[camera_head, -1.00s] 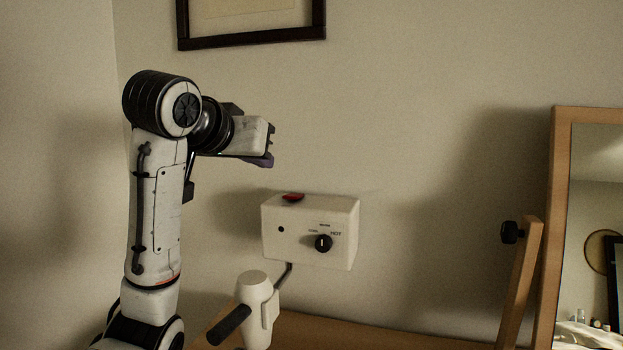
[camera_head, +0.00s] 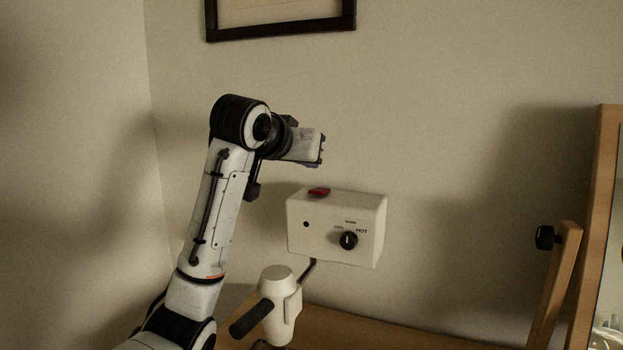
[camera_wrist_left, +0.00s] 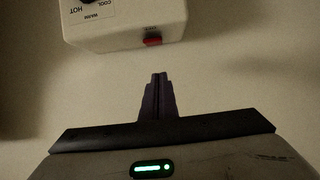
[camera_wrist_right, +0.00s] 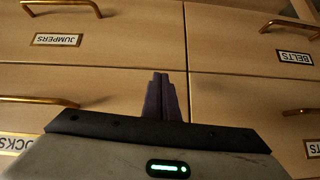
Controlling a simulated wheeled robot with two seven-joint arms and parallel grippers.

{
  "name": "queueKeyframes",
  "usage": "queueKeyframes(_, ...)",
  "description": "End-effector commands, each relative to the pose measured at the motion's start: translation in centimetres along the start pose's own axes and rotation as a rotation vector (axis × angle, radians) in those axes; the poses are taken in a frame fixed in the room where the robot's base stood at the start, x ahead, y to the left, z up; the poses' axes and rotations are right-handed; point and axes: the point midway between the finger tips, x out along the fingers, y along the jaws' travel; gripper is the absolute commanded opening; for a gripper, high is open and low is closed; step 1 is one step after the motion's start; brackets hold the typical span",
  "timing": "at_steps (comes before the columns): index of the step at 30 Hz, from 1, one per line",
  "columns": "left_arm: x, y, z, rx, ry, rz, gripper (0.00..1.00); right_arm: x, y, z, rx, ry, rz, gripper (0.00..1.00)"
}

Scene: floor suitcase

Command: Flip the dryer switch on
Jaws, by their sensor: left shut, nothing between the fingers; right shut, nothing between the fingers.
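The dryer's white wall box (camera_head: 336,228) has a red switch (camera_head: 319,191) on its top. A black dial (camera_head: 348,240) and a small dark hole are on its front. The hand dryer (camera_head: 281,305) hangs below the box. My left gripper (camera_wrist_left: 158,82) is shut and empty. In the head view it is above the box, with its fingertips hard to make out. In the left wrist view the red switch (camera_wrist_left: 152,41) is just beyond the fingertips, apart from them. Which way the switch is tipped is unclear. My right gripper (camera_wrist_right: 161,80) is shut and empty before wooden drawers.
A wooden surface (camera_head: 390,334) lies below the dryer. A wood-framed mirror (camera_head: 603,220) with a black knob stands at right. A dark picture frame (camera_head: 280,32) hangs above. Drawers with brass handles (camera_wrist_right: 65,5) are close to my right gripper. The wall right of the box is bare.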

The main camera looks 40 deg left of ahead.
Motion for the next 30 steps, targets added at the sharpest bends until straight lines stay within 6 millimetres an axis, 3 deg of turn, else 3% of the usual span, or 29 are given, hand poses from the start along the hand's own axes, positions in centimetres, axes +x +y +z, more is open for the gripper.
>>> queueKeyframes(4,2.9,0.1,0.4,0.001,-0.006,0.000,0.00,-0.4,0.0,-0.7,-0.001,0.005,0.000,0.00)
queueKeyframes(6,3.0,0.1,1.8,0.002,-0.003,0.001,0.00,-0.3,0.0,-0.7,-0.001,0.007,0.000,0.00)
queueKeyframes(12,3.4,0.1,3.5,0.002,-0.001,0.001,0.00,-0.5,0.0,-0.9,-0.001,0.008,0.000,0.00)
queueKeyframes(25,3.5,0.0,3.9,0.000,0.001,0.001,0.00,-0.4,0.0,-0.8,-0.001,0.007,0.000,0.00)
queueKeyframes(30,3.6,-0.9,5.0,-0.005,0.039,-0.011,0.00,0.9,0.1,0.4,-0.001,0.008,0.000,0.00)
